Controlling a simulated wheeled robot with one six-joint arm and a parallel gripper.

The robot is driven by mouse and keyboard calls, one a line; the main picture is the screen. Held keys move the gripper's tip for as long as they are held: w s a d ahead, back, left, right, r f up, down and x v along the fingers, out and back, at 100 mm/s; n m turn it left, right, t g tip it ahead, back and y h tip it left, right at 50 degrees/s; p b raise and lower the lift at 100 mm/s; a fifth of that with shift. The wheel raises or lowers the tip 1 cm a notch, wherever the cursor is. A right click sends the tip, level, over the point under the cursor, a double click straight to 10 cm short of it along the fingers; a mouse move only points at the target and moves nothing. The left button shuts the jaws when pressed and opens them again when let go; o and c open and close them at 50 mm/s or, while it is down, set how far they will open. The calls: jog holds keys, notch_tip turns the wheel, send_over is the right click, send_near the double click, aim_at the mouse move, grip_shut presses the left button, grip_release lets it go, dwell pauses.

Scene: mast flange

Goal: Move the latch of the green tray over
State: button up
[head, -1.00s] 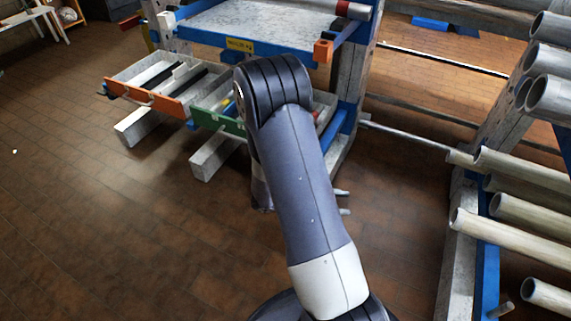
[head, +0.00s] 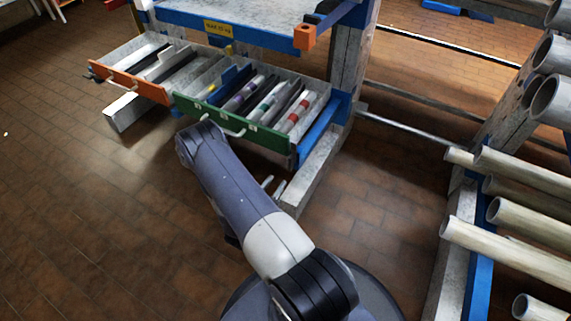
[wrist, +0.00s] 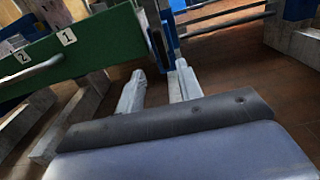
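The green tray (head: 267,138) stands pulled out of the blue and grey rack in the head view, with several striped rods and strips in it. Its green front (wrist: 95,42) shows in the wrist view with a handle and labels 1 and 2. A dark, narrow part with blue (wrist: 157,42) stands by the right end of that front; I cannot tell for sure whether it is the latch. My gripper (head: 273,186) is low, in front of the tray's right end. Its fingers (wrist: 158,75) are apart with nothing between them. My forearm partly hides it.
An orange-fronted tray (head: 128,84) sits left of the green one. Grey rack feet (head: 310,180) stick out near my gripper on the right. Pale pipes (head: 510,258) lie on a rack at far right. Open brown floor (head: 90,220) lies at left.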

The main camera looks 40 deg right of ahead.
aim_at(289, 165)
jog(key=b+x, duration=0.1)
jog(key=x, duration=0.8)
jog(key=shift+d+b, duration=0.3)
jog(key=shift+d, duration=0.05)
jog(key=shift+c, duration=0.2)
grip_shut()
